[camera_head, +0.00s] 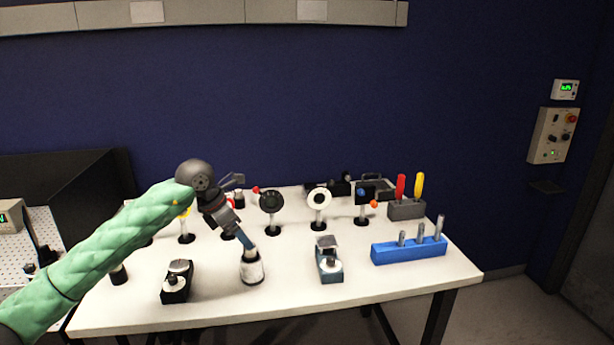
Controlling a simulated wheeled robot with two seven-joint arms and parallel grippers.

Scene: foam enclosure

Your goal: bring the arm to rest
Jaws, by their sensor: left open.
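My left arm in its green padded sleeve comes in from the left. Its dark gripper (240,231) points down and to the right over the white table (350,282) and is open. I cannot tell whether the jaws touch that piece. My right gripper is not in view.
Several post-mounted round parts (319,197) stand along the table's middle. Small stages (176,283) (329,262) stand in front. A blue block (408,250) with metal pins and a grey holder (406,209) with red and yellow handles are at right. The front right is clear.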

